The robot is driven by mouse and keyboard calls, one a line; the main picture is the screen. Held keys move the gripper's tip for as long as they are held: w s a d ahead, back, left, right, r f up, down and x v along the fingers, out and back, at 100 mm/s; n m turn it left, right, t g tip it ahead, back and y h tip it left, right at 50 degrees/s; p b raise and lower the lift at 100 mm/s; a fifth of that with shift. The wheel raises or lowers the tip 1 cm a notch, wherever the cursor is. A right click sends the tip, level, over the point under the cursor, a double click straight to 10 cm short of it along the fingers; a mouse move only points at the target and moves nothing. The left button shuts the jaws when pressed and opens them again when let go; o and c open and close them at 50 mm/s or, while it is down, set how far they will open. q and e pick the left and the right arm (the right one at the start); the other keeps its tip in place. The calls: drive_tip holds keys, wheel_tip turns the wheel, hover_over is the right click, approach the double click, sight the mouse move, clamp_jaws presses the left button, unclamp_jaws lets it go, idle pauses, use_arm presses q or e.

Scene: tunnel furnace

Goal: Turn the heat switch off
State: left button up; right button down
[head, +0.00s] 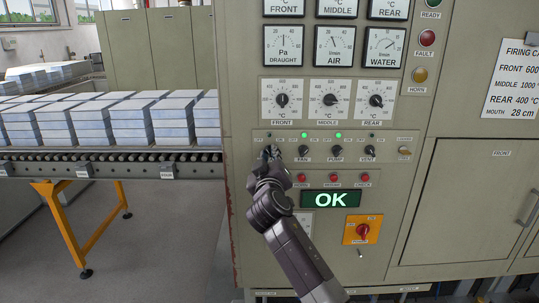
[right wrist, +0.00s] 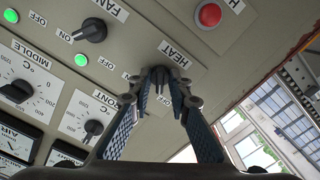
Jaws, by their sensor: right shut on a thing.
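The heat switch (right wrist: 160,79) is a small dark knob on the control panel, under the HEAT label in the right wrist view. My right gripper (right wrist: 159,86) is shut on it, with one fingertip on each side. The fingers cover most of the knob, so I cannot tell which way it points. In the head view my right gripper (head: 272,154) is at the left end of the row of switches and hides the heat switch. The small lamp (head: 270,135) above it looks dark. My left gripper is not in view.
The fan (head: 304,151), pump (head: 337,151) and vent (head: 370,151) switches are to the right; green lamps are lit above fan and pump. Red buttons (head: 333,178) and a lit OK display (head: 331,199) are below. A roller conveyor (head: 110,160) with stacked tiles is on the left.

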idle(0.3)
drive_tip(key=c, duration=2.1)
unclamp_jaws()
drive_tip(key=s, duration=1.2)
